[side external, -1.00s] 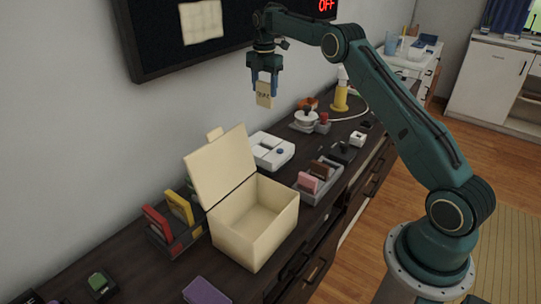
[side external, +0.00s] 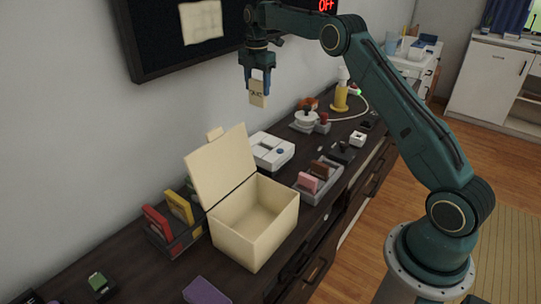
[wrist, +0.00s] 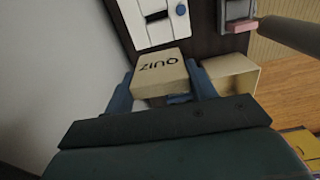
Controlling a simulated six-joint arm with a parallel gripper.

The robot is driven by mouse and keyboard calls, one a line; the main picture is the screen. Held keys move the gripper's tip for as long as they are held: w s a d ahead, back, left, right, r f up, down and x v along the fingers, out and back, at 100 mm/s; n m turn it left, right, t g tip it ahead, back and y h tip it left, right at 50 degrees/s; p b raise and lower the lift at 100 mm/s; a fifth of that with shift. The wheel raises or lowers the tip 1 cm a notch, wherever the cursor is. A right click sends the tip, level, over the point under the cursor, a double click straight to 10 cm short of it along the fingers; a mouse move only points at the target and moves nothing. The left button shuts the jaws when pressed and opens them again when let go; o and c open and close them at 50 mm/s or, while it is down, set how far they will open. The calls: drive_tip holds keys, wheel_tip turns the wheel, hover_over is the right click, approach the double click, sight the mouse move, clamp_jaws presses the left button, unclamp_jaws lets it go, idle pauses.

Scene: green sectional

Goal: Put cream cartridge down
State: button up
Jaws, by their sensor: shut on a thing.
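The cream cartridge (side external: 258,93) is held in the air, above and behind the open cream box. In the wrist view the cartridge (wrist: 161,72) shows dark lettering that reads "QUIZ". My gripper (side external: 257,84) is shut on it, with a blue finger on each side; the gripper also shows in the wrist view (wrist: 160,95). The cartridge touches nothing but the fingers.
An open cream box (side external: 262,238) with a raised lid stands on the dark counter (side external: 120,262). A white console (side external: 270,151) lies behind it. A grey rack (side external: 318,183) holds pink and brown cartridges. A left rack holds red and yellow cartridges (side external: 178,207). A purple cartridge (side external: 205,292) lies in front.

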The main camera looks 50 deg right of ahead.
drive_tip(key=s+a+r+m, duration=0.1)
drive_tip(key=s+a+r, duration=0.2)
drive_tip(key=a, duration=0.5)
drive_tip(key=s+a+r+m, duration=0.1)
drive_tip(key=s+a+r, duration=0.15)
drive_tip(key=a, duration=0.45)
drive_tip(key=s+a+r+m, duration=0.1)
drive_tip(key=s+a+r, duration=0.25)
drive_tip(key=a, duration=0.45)
drive_tip(key=s+a+f+n, duration=0.3)
drive_tip(key=s+a+f, duration=0.4)
drive_tip(key=s+f, duration=0.3)
wheel_tip(320, 180, down, 3)
drive_tip(key=shift+r+n, duration=0.1)
drive_tip(key=shift+n, duration=0.2)
wheel_tip(320, 180, down, 16)
drive_tip(key=shift+f, duration=0.2)
drive_tip(key=shift+f, duration=1.85)
drive_tip(key=shift+f, duration=0.15)
